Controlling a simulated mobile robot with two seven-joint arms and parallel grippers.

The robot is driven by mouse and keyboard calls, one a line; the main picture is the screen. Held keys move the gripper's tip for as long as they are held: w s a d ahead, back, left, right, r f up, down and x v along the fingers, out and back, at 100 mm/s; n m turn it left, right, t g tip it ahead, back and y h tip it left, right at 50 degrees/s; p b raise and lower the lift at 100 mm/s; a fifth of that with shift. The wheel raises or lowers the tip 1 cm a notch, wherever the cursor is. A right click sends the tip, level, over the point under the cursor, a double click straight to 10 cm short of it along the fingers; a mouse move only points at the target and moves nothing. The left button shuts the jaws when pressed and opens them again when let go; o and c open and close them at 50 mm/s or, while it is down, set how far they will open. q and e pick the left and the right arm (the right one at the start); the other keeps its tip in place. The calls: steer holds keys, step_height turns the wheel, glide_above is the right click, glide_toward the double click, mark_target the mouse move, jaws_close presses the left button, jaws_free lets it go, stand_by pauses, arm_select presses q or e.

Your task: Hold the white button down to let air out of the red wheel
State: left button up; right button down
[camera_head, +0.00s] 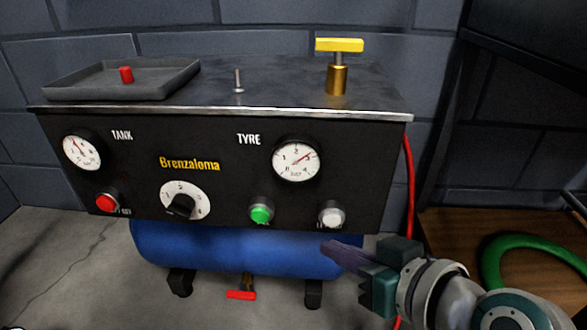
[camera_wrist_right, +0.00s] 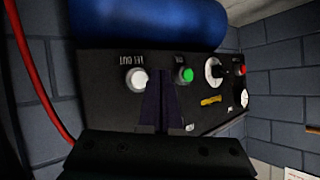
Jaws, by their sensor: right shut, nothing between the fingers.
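The white button (camera_head: 331,214) is at the lower right of the black panel, right of the green button (camera_head: 261,213). My right gripper (camera_head: 328,246) is shut and empty, its dark fingers pointing toward the panel, just below the white button in the head view. In the right wrist view, which shows the panel upside down, the white button (camera_wrist_right: 136,79) is left of the shut fingers (camera_wrist_right: 160,100). I cannot see contact between fingers and button. The TYRE gauge (camera_head: 296,160) has its red needle near 3. No red wheel shows. My left gripper is not in view.
The panel also holds a TANK gauge (camera_head: 82,151), a red button (camera_head: 107,202) and a dial (camera_head: 184,200). A blue tank (camera_head: 240,248) with a red tap (camera_head: 241,295) is underneath. A red hose (camera_head: 409,180) hangs at the right, near a green ring (camera_head: 492,265) on wood.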

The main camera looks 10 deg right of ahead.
mark_target(324, 224)
steer(key=shift+w+d, duration=0.2)
steer(key=shift+w, duration=0.35)
steer(key=shift+w+d, duration=0.15)
steer(key=shift+w, duration=0.4)
steer(key=shift+w+b, duration=0.15)
steer(key=shift+b, duration=0.15)
stand_by(1.0)
steer(key=shift+w+d, duration=0.1)
steer(key=shift+w, duration=0.2)
steer(key=shift+w+d, duration=0.15)
steer(key=shift+w, duration=0.25)
stand_by(2.1)
steer(key=shift+s, duration=0.15)
steer(key=shift+s+a, duration=0.25)
steer(key=shift+s, duration=0.4)
